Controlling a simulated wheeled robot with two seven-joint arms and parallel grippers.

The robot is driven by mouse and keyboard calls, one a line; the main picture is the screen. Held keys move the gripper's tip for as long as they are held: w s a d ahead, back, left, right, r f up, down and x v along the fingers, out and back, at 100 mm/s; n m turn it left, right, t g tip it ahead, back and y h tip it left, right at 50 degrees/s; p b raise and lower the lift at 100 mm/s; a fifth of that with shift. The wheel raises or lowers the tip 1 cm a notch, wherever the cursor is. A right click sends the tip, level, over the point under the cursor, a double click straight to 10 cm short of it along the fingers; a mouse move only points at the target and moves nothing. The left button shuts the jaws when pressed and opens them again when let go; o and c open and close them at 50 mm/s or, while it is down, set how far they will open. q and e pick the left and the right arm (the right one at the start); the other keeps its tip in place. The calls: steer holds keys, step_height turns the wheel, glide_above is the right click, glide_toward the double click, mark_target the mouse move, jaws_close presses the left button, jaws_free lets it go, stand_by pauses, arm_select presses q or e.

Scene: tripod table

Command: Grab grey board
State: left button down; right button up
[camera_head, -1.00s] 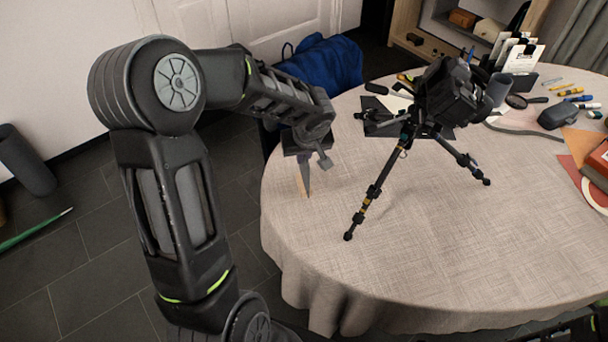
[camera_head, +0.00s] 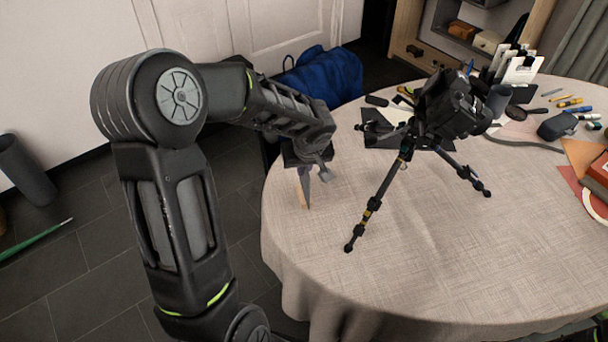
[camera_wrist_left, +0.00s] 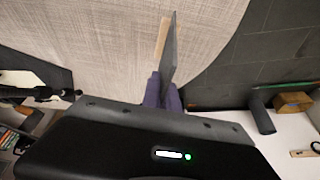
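The grey board (camera_wrist_left: 171,48) is a thin upright panel with a tan strip along one side, seen almost edge-on in the left wrist view. In the head view it shows as a narrow tan and grey piece (camera_head: 304,190) at the table's left edge, below my left gripper (camera_head: 312,172). In the wrist view the fingers of my left gripper (camera_wrist_left: 164,92) lie close on both sides of the board's near end and appear shut on it. The fingers partly hide that end. I cannot tell whether the board touches the cloth. My right gripper is out of view.
A camera on a black tripod (camera_head: 372,203) stands to the right of the board on the round, cloth-covered table (camera_head: 450,260). A dark sheet (camera_head: 380,138) lies behind it. Pens, a clipboard (camera_head: 522,66) and a dark case (camera_head: 557,125) crowd the right. The front cloth is clear.

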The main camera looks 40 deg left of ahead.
arm_select(q)
steer(key=shift+r+p, duration=0.25)
steer(key=shift+p, duration=0.05)
steer(key=shift+r+p, duration=0.25)
steer(key=shift+p, duration=0.25)
step_height(320, 180, up, 10)
steer(key=shift+f+b, duration=0.25)
steer(key=shift+b, duration=0.3)
